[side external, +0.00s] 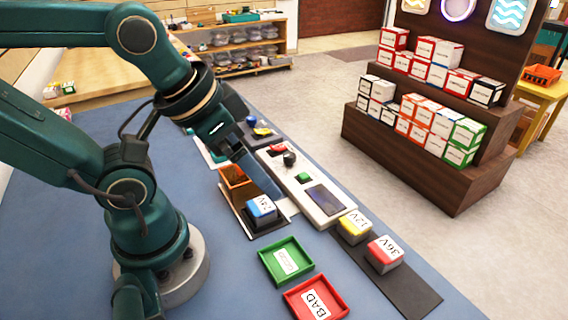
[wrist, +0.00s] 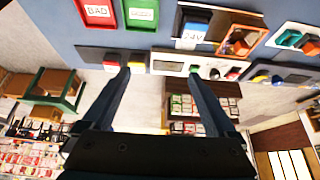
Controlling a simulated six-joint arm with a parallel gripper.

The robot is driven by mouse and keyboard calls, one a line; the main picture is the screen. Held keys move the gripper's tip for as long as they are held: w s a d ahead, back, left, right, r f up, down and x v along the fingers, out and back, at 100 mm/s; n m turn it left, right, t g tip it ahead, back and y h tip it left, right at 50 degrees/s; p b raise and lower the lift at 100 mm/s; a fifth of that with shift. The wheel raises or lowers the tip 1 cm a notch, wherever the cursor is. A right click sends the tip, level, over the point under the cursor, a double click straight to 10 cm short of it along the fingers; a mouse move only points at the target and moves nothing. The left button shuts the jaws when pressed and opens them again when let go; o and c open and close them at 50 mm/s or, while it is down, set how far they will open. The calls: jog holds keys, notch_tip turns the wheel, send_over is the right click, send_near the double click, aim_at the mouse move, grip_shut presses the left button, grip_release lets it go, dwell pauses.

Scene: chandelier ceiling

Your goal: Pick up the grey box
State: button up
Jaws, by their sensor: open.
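I cannot pick out a plainly grey box; the labelled boxes show coloured and pale faces. A blue-and-white 24V box (side external: 261,209) sits on a dark holder, and shows upside down in the wrist view (wrist: 193,30). A yellow-and-white 12V box (side external: 354,227) and a red-and-white 36V box (side external: 384,254) stand on a dark strip, also in the wrist view at the 12V box (wrist: 137,62) and 36V box (wrist: 112,60). My gripper (side external: 264,180) is above the table near the 24V box. In the wrist view its fingers (wrist: 158,75) are wide apart with nothing between them.
A green tray (side external: 308,279) and a red BAD tray (side external: 342,305) lie in front of the 24V holder. An orange bin (side external: 233,177) is behind it. A white control panel (side external: 328,217) with a dark knob runs alongside. The blue table (side external: 215,285) is clear near my base.

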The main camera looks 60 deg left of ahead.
jog(key=g, duration=0.5)
send_over(267, 202)
notch_tip(267, 202, down, 8)
jog(key=shift+w+d+f, duration=0.1)
jog(key=shift+f+g, duration=0.3)
jog(key=shift+f, duration=2.35)
grip_shut()
